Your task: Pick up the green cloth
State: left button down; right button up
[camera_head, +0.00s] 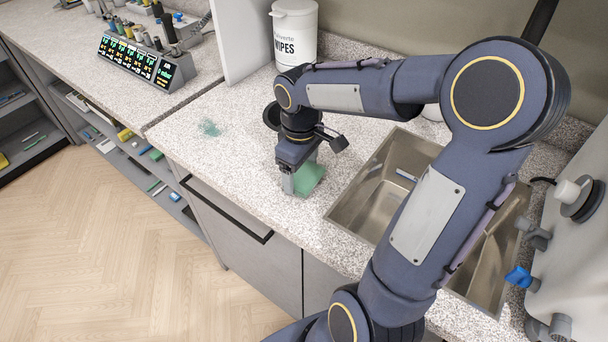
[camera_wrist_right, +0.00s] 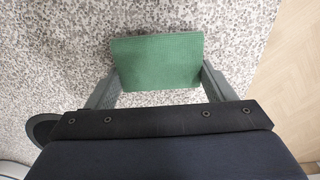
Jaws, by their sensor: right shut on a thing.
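The green cloth (camera_head: 309,179) is a flat, folded piece at the left edge of the sink on the speckled counter. My right gripper (camera_head: 299,187) points down over it and partly hides it in the head view. In the right wrist view, the green cloth (camera_wrist_right: 157,62) lies between the two fingers of my right gripper (camera_wrist_right: 157,84), which is shut on it. I cannot tell whether the cloth still touches the counter. My left gripper is not in view.
A steel sink (camera_head: 350,207) is just right of the cloth. A white wipes tub (camera_head: 295,35) stands behind. A greenish smear (camera_head: 209,127) lies on the counter to the left. A device with lit displays (camera_head: 140,62) stands farther left. The counter's front is clear.

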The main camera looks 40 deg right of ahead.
aim_at(300, 172)
jog(key=shift+r, duration=0.15)
jog(key=shift+r, duration=0.3)
notch_tip(300, 172, up, 2)
jog(key=shift+r, duration=0.1)
jog(key=s+r, duration=0.1)
jog(key=s+a+r, duration=0.1)
jog(key=r, duration=0.1)
jog(key=s+a+r, duration=0.1)
jog(key=r, duration=0.1)
jog(key=shift+s+a, duration=0.2)
jog(key=shift+a, duration=0.05)
jog(key=s+a+r, duration=0.5)
jog(key=s, duration=0.3)
jog(key=shift+a, duration=0.35)
